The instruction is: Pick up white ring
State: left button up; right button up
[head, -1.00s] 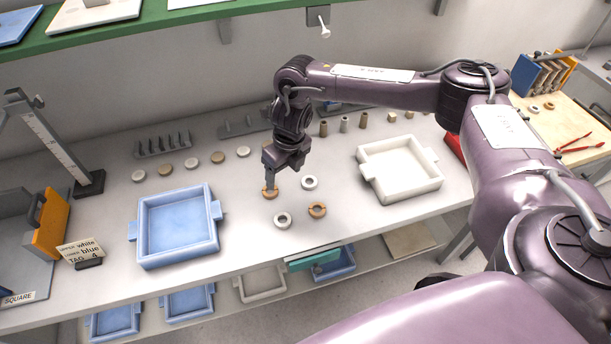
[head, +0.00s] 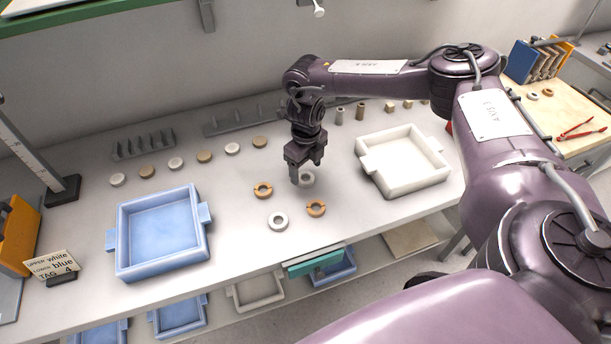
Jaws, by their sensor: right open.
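Two white rings lie on the grey-white table. The nearer white ring (head: 278,221) is fully in view between two tan rings. The farther white ring (head: 307,180) is partly hidden behind my right gripper (head: 303,177). My right gripper points down, open, with its fingertips over or beside the farther white ring; I cannot tell whether they touch it. One tan ring (head: 263,190) lies left of the gripper and another tan ring (head: 316,208) lies in front of it. My left gripper is not in view.
A blue tray (head: 207,246) stands at left and a white tray (head: 440,178) at right. A row of round discs (head: 204,157) and grey racks (head: 143,144) lie behind. A sign (head: 52,264) stands at far left. Table is clear around the rings.

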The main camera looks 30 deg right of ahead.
jog(key=shift+f, duration=1.4)
jog(key=c, duration=1.1)
jog(key=shift+o, duration=0.2)
jog(key=shift+r, duration=0.1)
notch_tip(320, 180, up, 20)
